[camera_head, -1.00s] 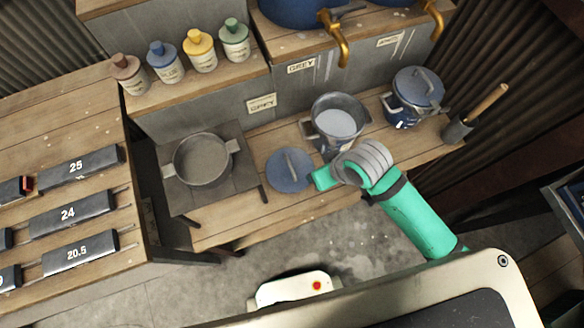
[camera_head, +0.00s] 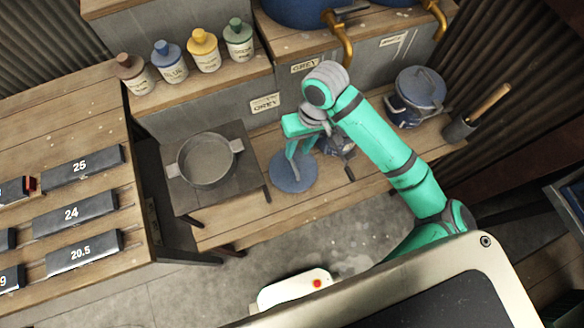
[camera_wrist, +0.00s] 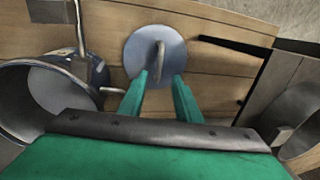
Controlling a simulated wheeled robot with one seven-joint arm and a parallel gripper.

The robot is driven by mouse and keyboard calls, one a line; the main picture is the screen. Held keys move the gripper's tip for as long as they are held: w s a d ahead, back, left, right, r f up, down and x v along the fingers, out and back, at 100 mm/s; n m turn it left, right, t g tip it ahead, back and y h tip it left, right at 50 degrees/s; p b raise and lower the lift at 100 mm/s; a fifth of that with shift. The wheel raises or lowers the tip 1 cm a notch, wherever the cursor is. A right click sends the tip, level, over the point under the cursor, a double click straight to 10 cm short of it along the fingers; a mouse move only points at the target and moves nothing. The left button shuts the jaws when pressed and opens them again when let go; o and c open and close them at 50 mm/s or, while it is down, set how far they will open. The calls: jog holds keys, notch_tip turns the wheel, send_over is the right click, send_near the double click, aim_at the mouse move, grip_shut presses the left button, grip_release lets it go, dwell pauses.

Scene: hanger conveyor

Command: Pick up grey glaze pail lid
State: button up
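The grey-blue round pail lid (camera_head: 293,178) lies flat on the wooden bench, left of the pail. In the wrist view the lid (camera_wrist: 138,48) shows its upright loop handle (camera_wrist: 160,60). My gripper (camera_head: 294,158) points down over the lid. In the wrist view my gripper (camera_wrist: 162,76) is open, its two green fingers apart on either side of the handle's near end. I cannot tell how deep the fingers reach around it. The open pail (camera_wrist: 48,92) stands beside the lid at the left of the wrist view; my arm mostly hides it in the head view.
A grey pot (camera_head: 208,160) sits on a dark plate left of the lid. A lidded blue pail (camera_head: 419,90) and a brush holder (camera_head: 458,132) stand to the right. Coloured bottles (camera_head: 204,50) line the shelf behind. The bench front is clear.

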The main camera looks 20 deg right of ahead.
aim_at(293, 163)
jog(key=shift+a+f, duration=0.2)
jog(key=shift+f, duration=1.1)
jog(key=shift+a+f, duration=0.25)
jog(key=shift+f, duration=1)
jog(key=shift+a+f, duration=0.2)
jog(key=shift+f, duration=1.1)
jog(key=shift+c, duration=0.7)
grip_shut()
